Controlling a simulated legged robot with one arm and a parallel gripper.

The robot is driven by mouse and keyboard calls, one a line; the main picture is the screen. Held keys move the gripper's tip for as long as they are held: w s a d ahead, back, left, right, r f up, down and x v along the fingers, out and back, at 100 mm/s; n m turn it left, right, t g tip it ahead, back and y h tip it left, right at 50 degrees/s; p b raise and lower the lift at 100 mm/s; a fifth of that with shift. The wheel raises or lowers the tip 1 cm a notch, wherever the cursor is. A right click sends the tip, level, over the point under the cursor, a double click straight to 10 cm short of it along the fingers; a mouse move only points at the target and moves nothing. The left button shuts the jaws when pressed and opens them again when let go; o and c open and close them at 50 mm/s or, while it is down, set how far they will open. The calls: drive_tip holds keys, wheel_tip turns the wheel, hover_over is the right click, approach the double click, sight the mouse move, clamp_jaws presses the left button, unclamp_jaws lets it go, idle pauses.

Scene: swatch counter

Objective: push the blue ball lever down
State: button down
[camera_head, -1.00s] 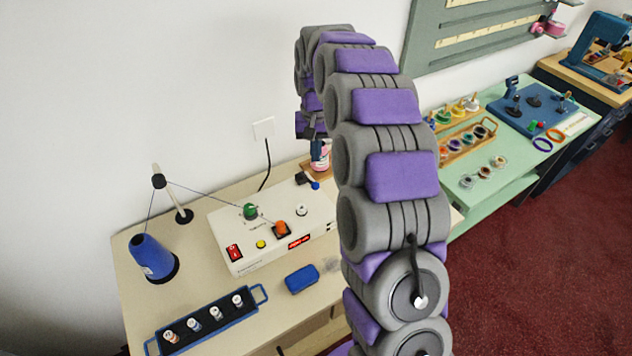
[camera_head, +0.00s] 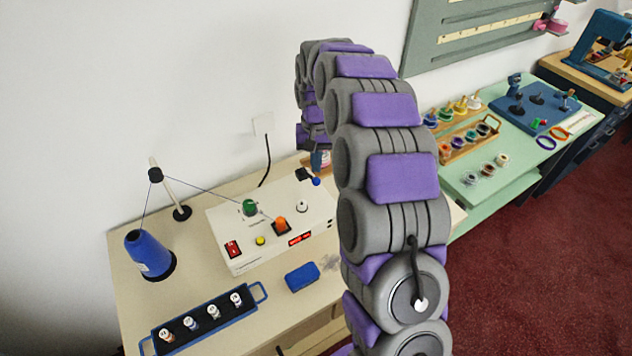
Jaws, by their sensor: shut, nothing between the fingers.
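The blue ball lever (camera_head: 315,181) sticks out at the back right of the white control box (camera_head: 251,226). Its blue ball is on a short arm from a dark mount, close to the box's rear edge.
The box also carries a green knob (camera_head: 250,207), an orange switch (camera_head: 281,225) and a red switch (camera_head: 233,249). A blue thread cone (camera_head: 147,252) stands left, its thread running over a post. A blue case (camera_head: 302,277) and a spool tray (camera_head: 205,320) lie in front.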

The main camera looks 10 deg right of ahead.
drive_tip(key=shift+f+b, duration=0.35)
drive_tip(key=shift+f, duration=0.65)
drive_tip(key=shift+f, duration=0.1)
